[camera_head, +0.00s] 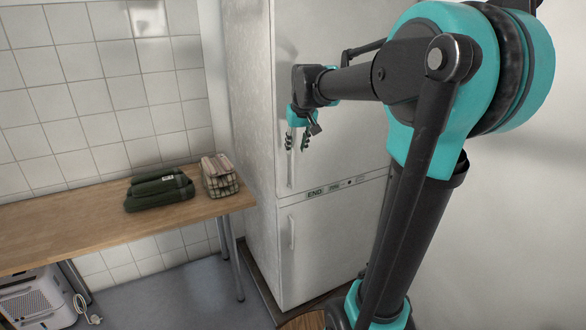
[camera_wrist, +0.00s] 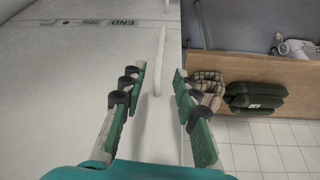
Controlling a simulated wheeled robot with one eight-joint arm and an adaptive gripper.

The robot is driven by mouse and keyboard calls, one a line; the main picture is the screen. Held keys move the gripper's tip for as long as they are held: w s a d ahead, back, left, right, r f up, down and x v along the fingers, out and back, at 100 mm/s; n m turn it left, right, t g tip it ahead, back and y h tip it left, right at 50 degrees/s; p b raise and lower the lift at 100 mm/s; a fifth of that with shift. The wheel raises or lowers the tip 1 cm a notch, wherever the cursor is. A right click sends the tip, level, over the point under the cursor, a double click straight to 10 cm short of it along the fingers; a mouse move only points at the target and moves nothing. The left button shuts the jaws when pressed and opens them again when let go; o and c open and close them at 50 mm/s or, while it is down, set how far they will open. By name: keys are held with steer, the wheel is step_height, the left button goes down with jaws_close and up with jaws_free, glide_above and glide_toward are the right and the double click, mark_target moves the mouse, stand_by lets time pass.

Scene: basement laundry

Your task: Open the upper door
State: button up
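The white fridge's upper door (camera_head: 335,120) is shut. Its slim vertical handle (camera_head: 291,172) is near the door's left edge. My gripper (camera_head: 297,143) is at the upper part of this handle, fingers pointing down. In the wrist view my gripper (camera_wrist: 159,72) is open, and the handle (camera_wrist: 161,50) shows between the two fingers with a gap on each side. I cannot tell how deep the handle lies between them. The handle's upper part is partly hidden by my gripper in the head view.
The lower fridge door (camera_head: 325,245) is shut, with its own handle (camera_head: 291,232). A wooden table (camera_head: 70,225) to the left bears folded green cloth (camera_head: 158,190) and a checked bundle (camera_head: 219,176). A white appliance (camera_head: 38,300) stands beneath it.

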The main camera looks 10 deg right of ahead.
glide_above(293, 186)
steer(key=f, duration=1)
steer(key=shift+w+f, duration=0.2)
steer(key=shift+w, duration=0.15)
jaws_close()
